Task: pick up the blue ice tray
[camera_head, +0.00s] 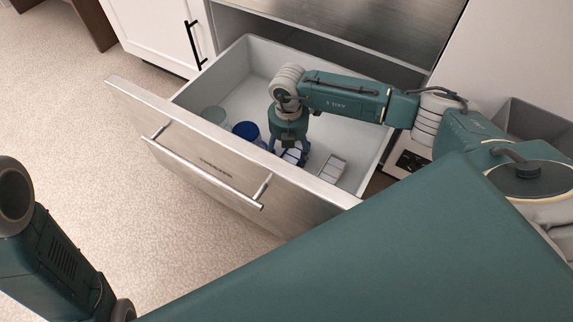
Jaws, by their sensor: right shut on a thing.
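The blue ice tray (292,155) is inside the open drawer, a small blue and whitish piece partly hidden under my right gripper. My right gripper (288,154) points down into the drawer and is shut on the tray. I cannot tell whether the tray still touches the drawer floor. A white tray (332,168) lies just to the right of it. My left arm shows at the lower left, but its gripper is out of view.
The open drawer (240,172) has a metal front with a bar handle. A dark blue round container (246,131) and a pale translucent one (214,115) stand left of my right gripper. A white cabinet (160,30) is at the upper left. Carpet at left is clear.

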